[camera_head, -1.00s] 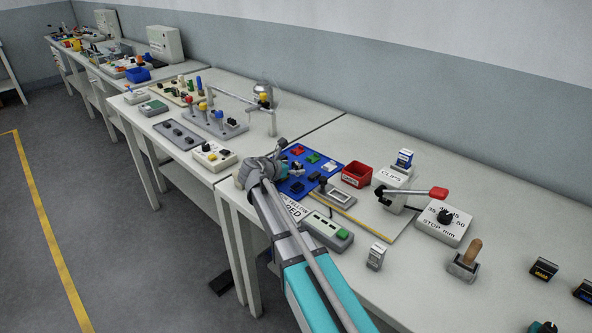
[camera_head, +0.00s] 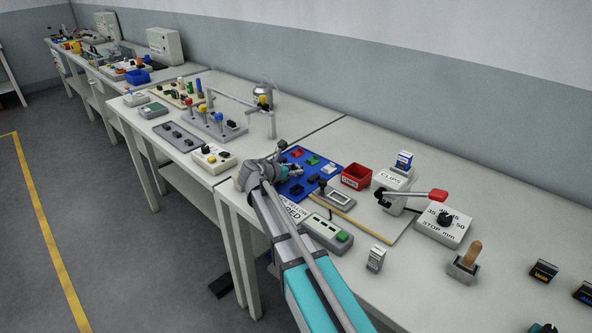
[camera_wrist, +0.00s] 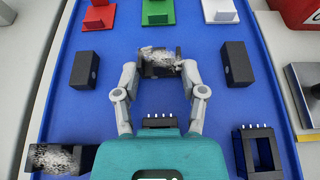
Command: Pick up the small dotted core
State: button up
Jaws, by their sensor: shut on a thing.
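A small black block with grey-white speckles, seen as the dotted core (camera_wrist: 158,54), sits between the fingertips of my gripper (camera_wrist: 160,68) in the wrist view. My gripper is shut on it, with one finger at each side. The fingers cover its sides, and I cannot tell whether it is clear of the blue board (camera_wrist: 110,28). In the head view my gripper (camera_head: 293,170) is over the blue board, and the core is too small to make out. A larger black part with a speckled face (camera_wrist: 58,158) lies at the lower left of the wrist view.
Plain black blocks stand left (camera_wrist: 85,70) and right (camera_wrist: 238,63) of my gripper. Red (camera_wrist: 99,14), green (camera_wrist: 158,11) and white (camera_wrist: 219,9) pieces stand behind. A black pinned housing (camera_wrist: 258,152) is at lower right. A red bin (camera_head: 356,175) stands right of the board.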

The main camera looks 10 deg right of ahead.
jog(key=shift+c, duration=0.3)
jog(key=shift+r, duration=0.1)
notch_tip(320, 180, up, 3)
jog(key=p, duration=0.2)
jog(key=shift+f+p, duration=0.2)
jog(key=shift+p, duration=0.15)
jog(key=s+a+r+p, duration=0.2)
jog(key=s+r+p, duration=0.8)
jog(key=s, duration=0.4)
jog(key=shift+w+r, duration=0.1)
jog(key=shift+w, duration=0.05)
dwell(1.1)
